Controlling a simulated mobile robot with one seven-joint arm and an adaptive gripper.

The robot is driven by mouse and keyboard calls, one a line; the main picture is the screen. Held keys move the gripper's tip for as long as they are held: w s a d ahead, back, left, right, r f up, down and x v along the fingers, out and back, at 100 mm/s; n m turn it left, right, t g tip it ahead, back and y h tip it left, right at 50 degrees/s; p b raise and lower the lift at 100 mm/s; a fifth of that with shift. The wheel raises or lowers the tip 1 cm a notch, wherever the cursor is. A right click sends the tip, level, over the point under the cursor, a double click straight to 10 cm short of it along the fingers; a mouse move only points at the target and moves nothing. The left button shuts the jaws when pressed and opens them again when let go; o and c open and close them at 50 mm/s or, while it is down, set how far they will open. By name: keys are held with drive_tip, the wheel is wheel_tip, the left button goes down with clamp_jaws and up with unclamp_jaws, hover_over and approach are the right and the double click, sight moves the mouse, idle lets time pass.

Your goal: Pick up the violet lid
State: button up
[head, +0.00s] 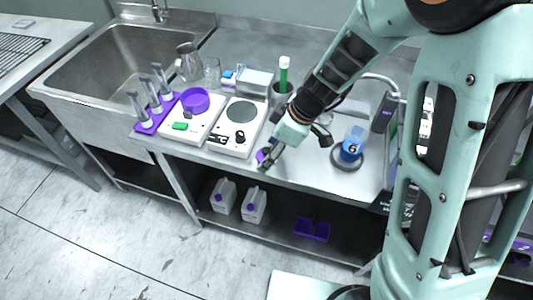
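My gripper (267,160) points down at the front edge of the steel counter. A small violet round piece (261,155), which looks like the lid, shows right at its fingertips, partly hidden by them. I cannot tell whether the fingers grip it or are only beside it. A larger violet round dish (195,101) sits on the left white device, apart from my gripper.
A white hotplate (238,126) stands left of my gripper, and a violet rack with grey-topped tools (156,112) further left. A blue container marked 6 (352,146) stands to the right. White jugs (223,195) and a violet bin (312,229) are on the lower shelf.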

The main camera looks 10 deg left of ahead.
drive_tip(key=c, duration=1.1)
drive_tip(key=shift+o, duration=0.2)
drive_tip(key=shift+r, duration=0.1)
